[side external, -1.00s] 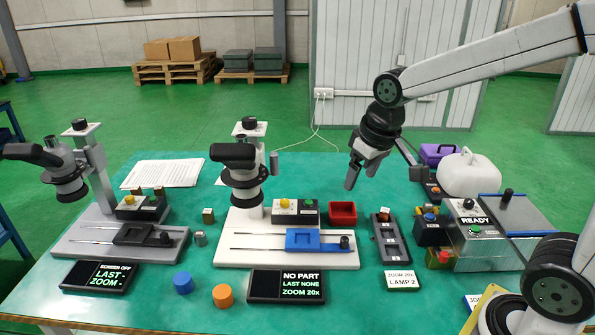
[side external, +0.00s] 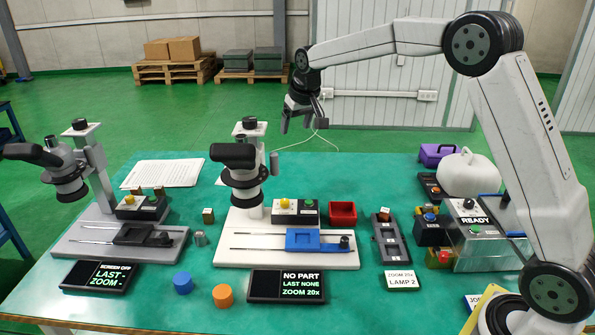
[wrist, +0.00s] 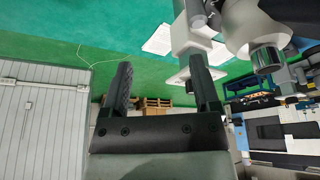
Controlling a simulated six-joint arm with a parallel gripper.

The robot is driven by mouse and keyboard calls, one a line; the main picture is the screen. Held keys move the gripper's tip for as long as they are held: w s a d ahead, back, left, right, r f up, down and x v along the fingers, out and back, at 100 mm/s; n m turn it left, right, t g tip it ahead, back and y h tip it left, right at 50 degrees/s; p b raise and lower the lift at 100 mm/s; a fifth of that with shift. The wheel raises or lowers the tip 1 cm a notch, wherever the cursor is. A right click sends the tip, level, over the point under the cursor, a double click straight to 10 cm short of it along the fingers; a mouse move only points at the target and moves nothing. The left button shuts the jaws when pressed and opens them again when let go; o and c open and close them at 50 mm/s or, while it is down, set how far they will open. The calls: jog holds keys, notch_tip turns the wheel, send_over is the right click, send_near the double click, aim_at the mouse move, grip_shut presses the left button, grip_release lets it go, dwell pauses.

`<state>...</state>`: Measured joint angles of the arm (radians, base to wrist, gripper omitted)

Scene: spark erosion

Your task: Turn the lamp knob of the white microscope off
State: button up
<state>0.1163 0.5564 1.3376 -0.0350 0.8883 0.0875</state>
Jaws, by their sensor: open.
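The white microscope (side external: 243,185) stands upright on its white base in the middle of the table, with a black knob (side external: 250,123) on top of its column and a small light knob (side external: 274,160) at its right side. I cannot tell which knob is the lamp knob. Its control box (side external: 296,212) has a yellow and a green button. The microscope also shows at the upper right of the wrist view (wrist: 245,25). My gripper (side external: 304,122) is open and empty, above and behind the microscope's right side, apart from it. Its two fingers (wrist: 160,75) show in the wrist view.
A grey microscope (side external: 100,170) stands at left. In front are a display (side external: 287,286), a blue disc (side external: 182,283) and an orange disc (side external: 222,296). A card reading "ZOOM 20x LAMP 2" (side external: 401,281) lies right. A red tray (side external: 343,213) stands beside the microscope.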

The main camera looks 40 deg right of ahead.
jog(key=w+d+f, duration=0.2)
jog(key=w+d, duration=0.1)
jog(key=w, duration=0.2)
send_near(285, 201)
jog(key=f, duration=0.1)
jog(key=shift+w+f, duration=0.1)
jog(key=shift+f, duration=0.05)
jog(key=shift+f, duration=0.1)
dwell(0.4)
jog(key=shift+x, duration=3.75)
jog(key=shift+w+d, duration=0.1)
grip_shut()
